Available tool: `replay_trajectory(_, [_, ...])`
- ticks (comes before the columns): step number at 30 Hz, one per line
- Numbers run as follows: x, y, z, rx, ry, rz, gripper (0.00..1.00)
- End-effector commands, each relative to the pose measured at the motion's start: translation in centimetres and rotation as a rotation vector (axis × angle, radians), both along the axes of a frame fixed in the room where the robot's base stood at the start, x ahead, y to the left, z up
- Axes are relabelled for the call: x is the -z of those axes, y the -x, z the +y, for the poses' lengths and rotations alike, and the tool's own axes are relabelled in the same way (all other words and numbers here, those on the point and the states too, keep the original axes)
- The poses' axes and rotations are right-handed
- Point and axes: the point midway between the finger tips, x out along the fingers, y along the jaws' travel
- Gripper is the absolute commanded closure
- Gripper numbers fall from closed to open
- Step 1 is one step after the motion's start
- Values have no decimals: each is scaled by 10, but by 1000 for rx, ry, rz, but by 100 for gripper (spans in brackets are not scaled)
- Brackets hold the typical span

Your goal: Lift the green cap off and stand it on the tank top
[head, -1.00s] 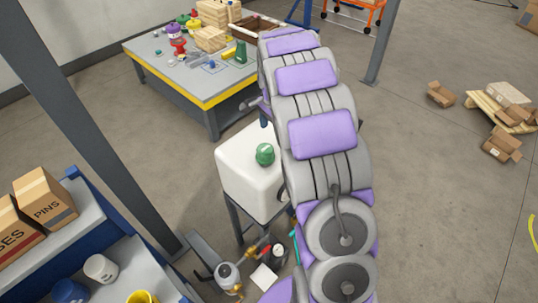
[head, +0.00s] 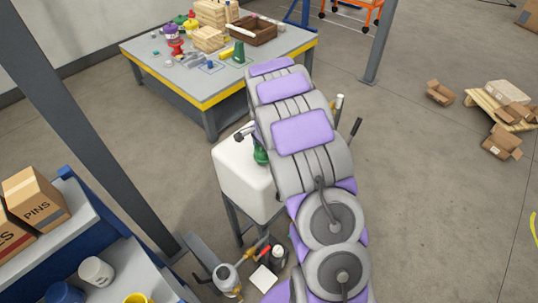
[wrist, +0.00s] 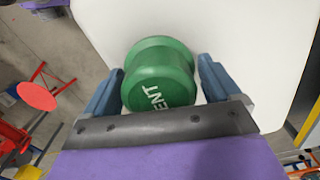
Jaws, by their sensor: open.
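The green cap (wrist: 160,78) has a rounded, waisted shape and white lettering, of which "ENT" shows. It stands on the white tank (head: 235,175), whose top also fills much of the wrist view (wrist: 240,35). My gripper (wrist: 161,66) is open, with one blue finger on each side of the cap. Small gaps seem to show between the fingers and the cap. In the head view my arm covers part of the cap (head: 260,155) and the right part of the tank top. Whether anything is under the cap is hidden.
A workbench (head: 205,103) with tools and a brown tray (head: 252,31) stands behind the tank. Valves and pipe fittings (head: 228,278) sit low in front. A blue shelf with a cardboard box (head: 35,198) is at the left. The floor to the right is mostly clear.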

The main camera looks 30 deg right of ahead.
Motion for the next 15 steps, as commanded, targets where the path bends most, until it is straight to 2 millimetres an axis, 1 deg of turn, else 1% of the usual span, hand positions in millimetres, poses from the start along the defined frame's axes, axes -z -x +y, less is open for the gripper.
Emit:
replay_trajectory(2, [2, 0, 4, -3, 5, -2, 10])
replay_trajectory(6, [2, 0, -2, -3, -2, -2, 10])
replay_trajectory(8, [3, -1, -8, -3, -7, -2, 15])
replay_trajectory(12, [4, 0, -18, 0, -16, -2, 28])
replay_trajectory(15, [5, 0, -19, 0, -18, -1, 38])
